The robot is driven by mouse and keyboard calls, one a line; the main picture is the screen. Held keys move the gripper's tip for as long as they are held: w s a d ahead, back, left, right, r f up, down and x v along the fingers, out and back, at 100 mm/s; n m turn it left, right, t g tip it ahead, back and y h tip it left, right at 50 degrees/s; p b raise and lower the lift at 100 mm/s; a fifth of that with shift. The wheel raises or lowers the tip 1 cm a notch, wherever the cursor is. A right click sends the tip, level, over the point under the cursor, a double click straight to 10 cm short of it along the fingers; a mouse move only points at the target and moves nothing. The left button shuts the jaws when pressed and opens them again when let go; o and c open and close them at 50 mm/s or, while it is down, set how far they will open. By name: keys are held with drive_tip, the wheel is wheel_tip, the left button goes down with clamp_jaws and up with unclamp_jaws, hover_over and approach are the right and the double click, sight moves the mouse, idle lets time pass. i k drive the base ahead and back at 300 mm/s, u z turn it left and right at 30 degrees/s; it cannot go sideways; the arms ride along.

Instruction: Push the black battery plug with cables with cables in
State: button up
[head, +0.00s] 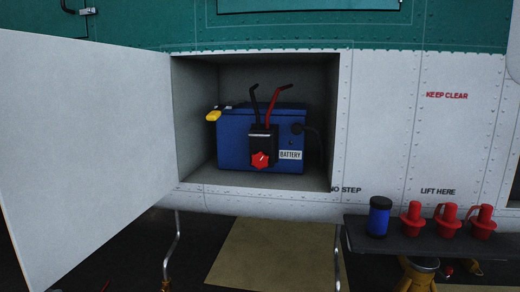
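The black battery plug (263,145) is on the front face of the blue battery (234,150). A red star-shaped knob (260,160) is on the plug's lower front. Two short cables rise from the plug's top, one black (254,98) and one red (273,104). I cannot tell from this view how deep the plug sits in the battery. The battery stands inside an open bay in the helicopter's side. My gripper is not in view.
The bay's white door (88,150) stands open to the left. A yellow handle (213,116) sticks out at the battery's left. A dark shelf (400,244) at the lower right bears a blue-black canister (379,216) and several red caps (447,221). The bay's front is clear.

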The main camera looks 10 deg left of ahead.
sight(262, 139)
drive_tip(key=z, duration=0.05)
drive_tip(key=k, duration=0.45)
drive_tip(key=u, duration=0.75)
drive_tip(key=i, duration=0.75)
drive_tip(key=z, duration=1.15)
